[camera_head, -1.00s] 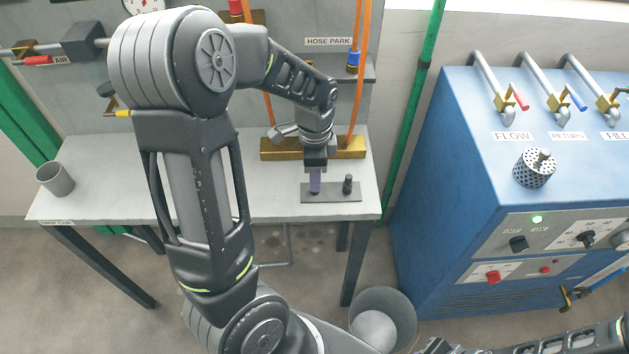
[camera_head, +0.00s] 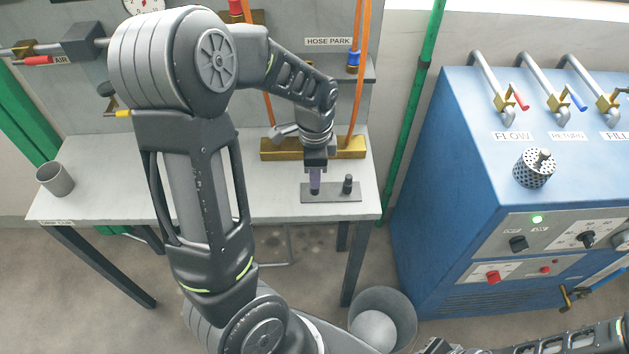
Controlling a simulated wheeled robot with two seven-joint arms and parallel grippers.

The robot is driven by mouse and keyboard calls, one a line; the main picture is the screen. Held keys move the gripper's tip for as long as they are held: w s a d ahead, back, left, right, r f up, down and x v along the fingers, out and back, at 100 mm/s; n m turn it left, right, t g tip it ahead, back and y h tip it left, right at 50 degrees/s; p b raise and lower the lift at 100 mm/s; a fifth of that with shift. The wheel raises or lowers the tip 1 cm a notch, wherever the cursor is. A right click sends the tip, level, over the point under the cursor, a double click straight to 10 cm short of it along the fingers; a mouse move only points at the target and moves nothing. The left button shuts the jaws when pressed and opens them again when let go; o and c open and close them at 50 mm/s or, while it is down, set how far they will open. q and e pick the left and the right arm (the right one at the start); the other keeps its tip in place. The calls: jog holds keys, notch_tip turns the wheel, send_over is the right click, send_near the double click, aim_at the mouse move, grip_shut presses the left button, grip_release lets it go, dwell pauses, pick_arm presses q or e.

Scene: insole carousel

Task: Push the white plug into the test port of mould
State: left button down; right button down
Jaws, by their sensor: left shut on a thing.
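My left gripper (camera_head: 316,172) points straight down over a small grey plate (camera_head: 330,196) on the table. It is shut on a small purple-grey piece (camera_head: 315,184) that stands upright at the left part of the plate. I cannot tell whether its lower end touches the plate or sits in it. A dark peg (camera_head: 348,184) stands on the plate just right of the gripper. I cannot make out a white plug or a mould with a test port. My right arm shows only in part at the lower right edge, and its gripper is not in view.
A brass manifold (camera_head: 350,148) with orange hoses (camera_head: 361,80) stands behind the gripper. A grey cup (camera_head: 55,179) is at the table's left end. A bin (camera_head: 383,303) stands on the floor. A blue machine (camera_head: 440,180) is at the right. The table's middle is partly hidden by my arm.

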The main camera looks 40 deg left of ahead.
pick_arm(q)
jog(key=shift+r, duration=0.1)
dwell(0.6)
jog(key=shift+r+p, duration=2.35)
jog(key=shift+r, duration=0.55)
jog(key=shift+r, duration=0.1)
notch_tip(320, 180, up, 7)
jog(key=p, duration=0.3)
